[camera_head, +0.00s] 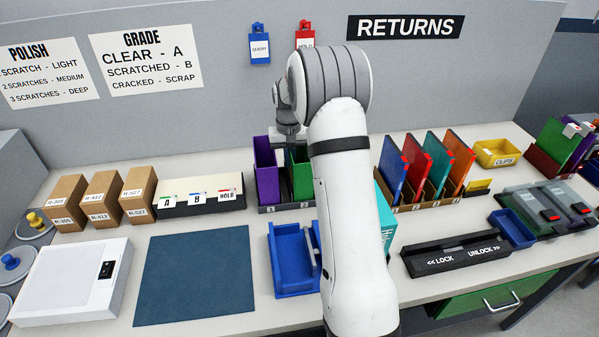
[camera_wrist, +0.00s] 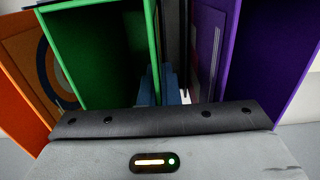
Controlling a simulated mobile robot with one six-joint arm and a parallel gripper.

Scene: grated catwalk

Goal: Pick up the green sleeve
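The green sleeve (camera_head: 301,178) stands upright in the dark rack (camera_head: 272,209) beside a purple sleeve (camera_head: 265,171), partly hidden behind my arm in the head view. In the wrist view the green sleeve (camera_wrist: 100,60) is an open-fronted holder at left of centre, and the purple sleeve (camera_wrist: 275,60) is at right. My gripper (camera_wrist: 158,88) points down at the sleeves, with its two dark blue fingers close together on either side of the green sleeve's side wall. No clear gap shows between fingers and wall. In the head view the fingertips are hard to see.
An orange sleeve (camera_wrist: 22,85) stands close on the green sleeve's other side. A rack of coloured folders (camera_head: 425,165) stands to the right. A blue tray (camera_head: 290,262) and blue mat (camera_head: 196,275) lie in front. The bare mat is free room.

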